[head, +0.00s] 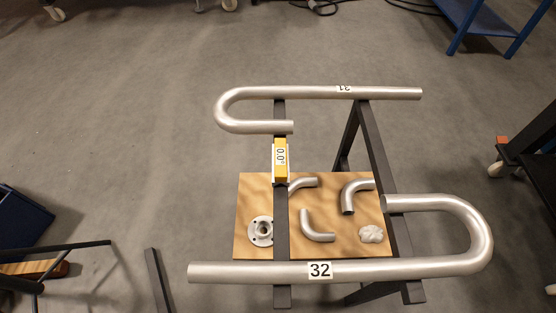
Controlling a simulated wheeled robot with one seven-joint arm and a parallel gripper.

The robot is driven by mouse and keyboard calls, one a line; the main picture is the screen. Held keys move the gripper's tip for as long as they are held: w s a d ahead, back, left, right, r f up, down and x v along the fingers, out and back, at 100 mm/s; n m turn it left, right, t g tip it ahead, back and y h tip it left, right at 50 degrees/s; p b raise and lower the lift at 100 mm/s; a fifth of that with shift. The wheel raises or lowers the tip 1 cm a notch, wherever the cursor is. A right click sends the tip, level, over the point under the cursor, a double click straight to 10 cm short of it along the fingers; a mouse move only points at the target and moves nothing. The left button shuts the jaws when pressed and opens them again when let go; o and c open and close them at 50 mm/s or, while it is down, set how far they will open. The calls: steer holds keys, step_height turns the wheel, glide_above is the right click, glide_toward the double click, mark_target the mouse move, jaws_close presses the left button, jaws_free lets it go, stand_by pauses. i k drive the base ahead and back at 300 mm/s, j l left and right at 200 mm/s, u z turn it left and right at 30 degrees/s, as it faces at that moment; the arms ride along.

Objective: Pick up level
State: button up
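A small yellow level (280,159) with a white display reading 0.0° sits on the left dark beam of a stand, between the two bent pipes. Its long side runs along the beam. Nothing covers it from above. My gripper does not show in the head view.
A bent pipe marked 31 (320,93) lies across the dark stand (375,150) behind the level. A pipe marked 32 (400,268) lies in front. Floor on the left is mostly clear.

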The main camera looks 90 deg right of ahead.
mark_target(280, 171)
steer(key=i+j+z, duration=0.2)
steer(key=i, duration=0.3)
steer(key=z, duration=1.95)
